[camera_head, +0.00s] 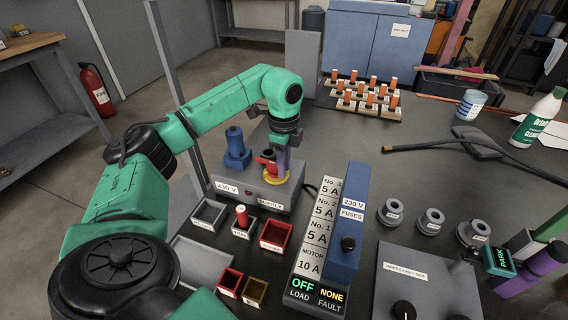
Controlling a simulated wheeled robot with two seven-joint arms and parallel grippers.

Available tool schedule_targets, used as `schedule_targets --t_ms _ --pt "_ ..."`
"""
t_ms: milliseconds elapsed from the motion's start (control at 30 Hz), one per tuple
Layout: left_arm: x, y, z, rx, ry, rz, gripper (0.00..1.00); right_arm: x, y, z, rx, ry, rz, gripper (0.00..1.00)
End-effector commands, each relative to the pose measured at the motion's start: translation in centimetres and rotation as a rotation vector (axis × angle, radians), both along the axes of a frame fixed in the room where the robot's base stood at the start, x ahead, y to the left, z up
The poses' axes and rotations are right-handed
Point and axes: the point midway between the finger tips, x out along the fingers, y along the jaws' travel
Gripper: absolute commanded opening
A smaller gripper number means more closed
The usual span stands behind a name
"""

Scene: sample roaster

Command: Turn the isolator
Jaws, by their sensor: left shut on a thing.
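The isolator is a red rotary handle (267,157) on a yellow round plate (277,176), on top of the grey 230 V supply box (254,193). My left gripper (272,164) reaches down over it from above and is shut on the red handle. The fingers and wrist partly hide the handle, so its exact angle is hard to tell. A blue plug-like fitting (236,148) stands on the same box, left of the isolator. The panel's display (316,293) reads OFF for load and NONE for fault. My right gripper is not in view.
The blue-sided fuse panel (347,220) stands right of the supply box. Small trays, including a red one (277,235), lie in front of the box. A rack of orange-topped pieces (366,97), a cup (471,104) and a bottle (539,118) stand farther back.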

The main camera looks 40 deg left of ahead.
Motion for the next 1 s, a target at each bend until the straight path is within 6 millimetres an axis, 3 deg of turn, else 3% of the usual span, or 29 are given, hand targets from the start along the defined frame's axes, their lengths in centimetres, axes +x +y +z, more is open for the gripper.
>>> schedule_targets --t_ms 267,1000 --pt "-0.4 0.0 0.3 0.001 0.001 -0.170 0.00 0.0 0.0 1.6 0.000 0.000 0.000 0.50" --pt "-1.8 0.3 0.2 0.000 -0.002 -0.865 0.00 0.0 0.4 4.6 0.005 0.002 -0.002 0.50"
